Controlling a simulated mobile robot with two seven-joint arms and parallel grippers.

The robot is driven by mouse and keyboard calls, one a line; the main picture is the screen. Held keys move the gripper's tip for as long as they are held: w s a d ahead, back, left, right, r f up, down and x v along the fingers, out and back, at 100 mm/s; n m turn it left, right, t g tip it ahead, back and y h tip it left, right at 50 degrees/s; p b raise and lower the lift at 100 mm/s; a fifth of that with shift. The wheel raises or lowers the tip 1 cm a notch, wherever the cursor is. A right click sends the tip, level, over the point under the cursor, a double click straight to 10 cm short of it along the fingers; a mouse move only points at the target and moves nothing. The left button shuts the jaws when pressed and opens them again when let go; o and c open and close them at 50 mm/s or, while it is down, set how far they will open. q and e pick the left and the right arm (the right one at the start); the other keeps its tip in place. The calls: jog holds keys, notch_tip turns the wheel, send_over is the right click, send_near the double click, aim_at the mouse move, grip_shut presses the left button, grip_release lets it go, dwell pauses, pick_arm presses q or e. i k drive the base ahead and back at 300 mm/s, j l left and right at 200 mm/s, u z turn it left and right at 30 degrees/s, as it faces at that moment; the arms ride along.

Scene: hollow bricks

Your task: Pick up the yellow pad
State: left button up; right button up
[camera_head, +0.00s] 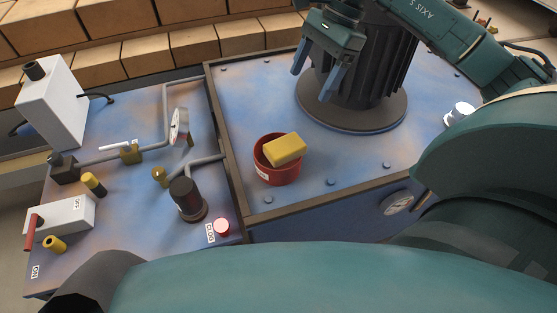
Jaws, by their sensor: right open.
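The yellow pad (284,149) is a small block lying tilted in the mouth of a red round pot (279,176), with its upper part above the rim. The pot stands on the blue worn metal plate. My right gripper (314,78) is open and empty, its two fingers pointing down, above and to the right of the pad and apart from it. The lower part of the pad is hidden in the pot. My left gripper does not show.
A dark ribbed cylinder (362,85) on a round base stands behind my right gripper. Bricks (145,55) line the back. The plate around the pot is mostly clear.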

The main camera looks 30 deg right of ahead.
aim_at(287, 149)
jog(key=k, duration=1)
